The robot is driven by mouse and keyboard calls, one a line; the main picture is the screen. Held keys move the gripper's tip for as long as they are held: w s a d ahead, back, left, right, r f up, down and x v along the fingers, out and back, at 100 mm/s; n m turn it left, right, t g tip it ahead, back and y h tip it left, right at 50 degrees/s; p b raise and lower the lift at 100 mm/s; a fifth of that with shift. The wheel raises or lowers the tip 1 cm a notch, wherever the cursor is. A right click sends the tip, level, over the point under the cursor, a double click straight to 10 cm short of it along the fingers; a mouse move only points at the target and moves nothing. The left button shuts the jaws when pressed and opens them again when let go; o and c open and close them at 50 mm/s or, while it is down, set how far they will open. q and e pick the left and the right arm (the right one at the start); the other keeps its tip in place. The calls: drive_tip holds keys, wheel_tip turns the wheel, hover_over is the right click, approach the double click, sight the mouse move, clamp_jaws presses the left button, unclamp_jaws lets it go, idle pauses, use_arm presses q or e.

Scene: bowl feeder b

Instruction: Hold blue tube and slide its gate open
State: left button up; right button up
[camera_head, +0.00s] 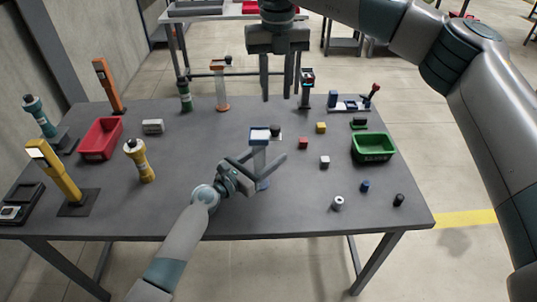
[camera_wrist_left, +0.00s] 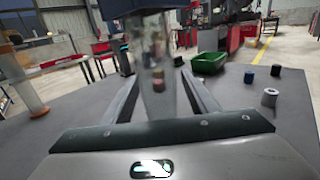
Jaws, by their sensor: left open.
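The blue tube (camera_head: 258,152) stands upright near the table's middle, with a blue head, a clear body and a blue base. A dark knob (camera_head: 275,130) sits at the right of its head; I cannot tell whether the gate is open. My left gripper (camera_head: 270,160) is open, one finger on each side of the tube's body. In the left wrist view the clear tube (camera_wrist_left: 157,55) stands between the open fingers, with no clear contact; its top is cut off. My right gripper (camera_head: 277,98) is open and empty, pointing down above the table's back edge.
A green bin (camera_head: 374,149) stands at the right and a red bin (camera_head: 100,139) at the left. Small blocks, including a red (camera_head: 303,143) and a yellow one (camera_head: 321,128), lie right of the tube.

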sight(275, 126)
use_arm(q)
clamp_jaws()
use_arm(e)
drive_tip(key=shift+o, duration=1.4)
wheel_tip(275, 126, up, 2)
drive_tip(key=n, duration=0.7)
drive_tip(key=shift+r, duration=0.1)
wheel_tip(275, 126, down, 12)
drive_tip(key=shift+c, duration=0.7)
